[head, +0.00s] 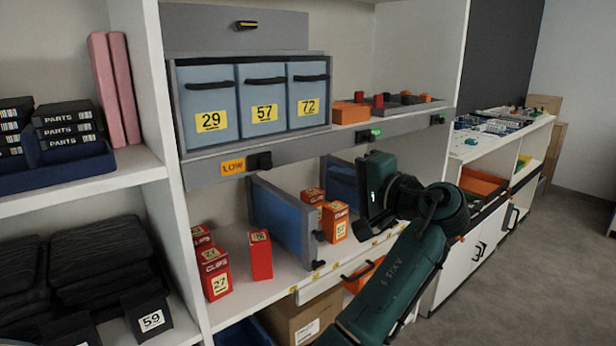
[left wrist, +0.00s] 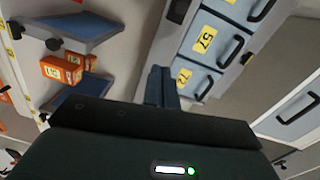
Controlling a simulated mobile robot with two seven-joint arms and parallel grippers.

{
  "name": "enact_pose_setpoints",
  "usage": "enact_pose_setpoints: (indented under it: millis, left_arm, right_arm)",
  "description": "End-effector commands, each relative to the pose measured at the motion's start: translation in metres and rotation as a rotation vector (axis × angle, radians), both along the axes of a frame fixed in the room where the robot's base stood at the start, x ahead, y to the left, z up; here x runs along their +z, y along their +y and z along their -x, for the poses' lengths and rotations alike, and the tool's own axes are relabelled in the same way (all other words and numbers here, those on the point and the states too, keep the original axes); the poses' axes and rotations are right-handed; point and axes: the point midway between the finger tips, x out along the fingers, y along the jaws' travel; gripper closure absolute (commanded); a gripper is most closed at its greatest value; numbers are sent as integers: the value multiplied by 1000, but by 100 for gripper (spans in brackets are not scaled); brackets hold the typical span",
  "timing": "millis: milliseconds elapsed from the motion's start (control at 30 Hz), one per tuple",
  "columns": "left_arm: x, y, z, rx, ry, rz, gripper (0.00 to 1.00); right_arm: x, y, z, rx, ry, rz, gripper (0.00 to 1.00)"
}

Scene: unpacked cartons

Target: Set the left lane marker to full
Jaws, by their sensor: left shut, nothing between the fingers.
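The left lane marker (head: 233,166) is an orange plate reading LOW on the grey shelf edge, with a black knob (head: 260,161) at its right. Below it stand several red boxes (head: 216,275). A second marker (head: 376,132) farther right shows a small green plate beside its black knob. My left gripper (head: 374,190) is in front of the shelf, right of the left marker and below the second one, apart from both. Its fingers are hidden in the head view; in the left wrist view they are together and empty (left wrist: 160,86). My right gripper is out of view.
Blue bins (head: 262,112) numbered 29, 57 and 72 stand above the rail. A blue divider (head: 281,222) separates the red boxes from several orange boxes (head: 335,221). A white upright (head: 169,180) bounds the bay at left. Open space lies in front of the rail.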

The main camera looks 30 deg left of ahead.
Motion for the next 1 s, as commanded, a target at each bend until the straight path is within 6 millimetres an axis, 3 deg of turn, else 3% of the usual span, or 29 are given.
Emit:
enact_pose_setpoints:
  millis: [167,567,767,1000]
  left_arm:
    - [17,-2,7,50,-17,-14,100]
    - [17,2,6,51,-17,-15,100]
    - [17,29,-3,53,-17,-16,100]
    - [15,79,-19,52,-18,-15,100]
  right_arm:
    - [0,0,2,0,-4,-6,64]
    - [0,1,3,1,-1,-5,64]
    - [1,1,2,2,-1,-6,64]
    - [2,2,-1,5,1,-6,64]
